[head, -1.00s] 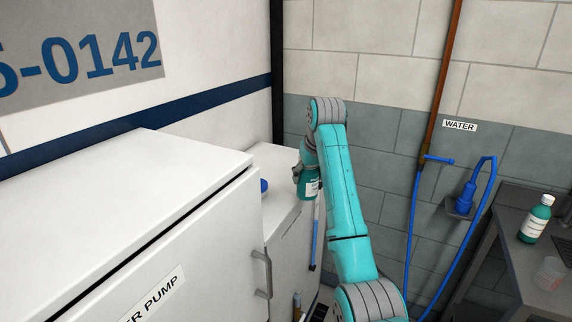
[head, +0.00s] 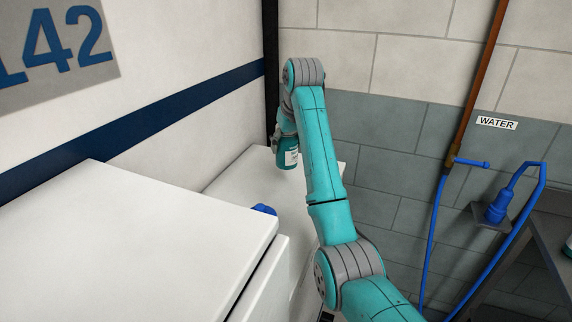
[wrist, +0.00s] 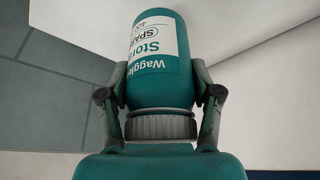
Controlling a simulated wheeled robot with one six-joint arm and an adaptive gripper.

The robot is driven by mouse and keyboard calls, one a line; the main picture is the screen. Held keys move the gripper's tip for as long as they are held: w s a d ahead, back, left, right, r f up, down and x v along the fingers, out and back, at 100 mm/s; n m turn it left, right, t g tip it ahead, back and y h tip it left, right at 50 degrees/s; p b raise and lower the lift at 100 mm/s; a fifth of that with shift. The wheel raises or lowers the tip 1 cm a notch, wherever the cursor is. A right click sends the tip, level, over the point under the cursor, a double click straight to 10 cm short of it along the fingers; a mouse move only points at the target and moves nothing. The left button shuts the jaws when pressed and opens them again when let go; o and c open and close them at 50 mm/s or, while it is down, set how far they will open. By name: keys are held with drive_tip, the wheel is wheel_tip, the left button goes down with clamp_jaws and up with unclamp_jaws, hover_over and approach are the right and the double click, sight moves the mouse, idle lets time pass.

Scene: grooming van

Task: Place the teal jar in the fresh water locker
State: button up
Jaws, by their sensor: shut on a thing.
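The teal jar (head: 288,158), with a white label, hangs from my gripper (head: 283,138) in the head view, in line with the top of the farther white cabinet (head: 240,187). In the wrist view the jar (wrist: 161,82) sits between the two fingers of my gripper (wrist: 160,92), its printed label upside down and its ribbed grey collar towards the wrist. My gripper is shut on it. No locker label is readable now, so I cannot tell which cabinet is the fresh water locker. The cabinet fronts are mostly hidden by the view angle and my arm.
A near white cabinet (head: 120,240) fills the lower left. A small blue object (head: 264,210) shows beside its far corner. A copper pipe (head: 478,85), a WATER sign (head: 497,123), a blue nozzle and hose (head: 497,205) and a dark bench (head: 553,238) are at right.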

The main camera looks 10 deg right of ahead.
sight(287, 162)
drive_tip(key=shift+f, duration=3.05)
drive_tip(key=shift+f, duration=0.1)
drive_tip(key=o, duration=1.2)
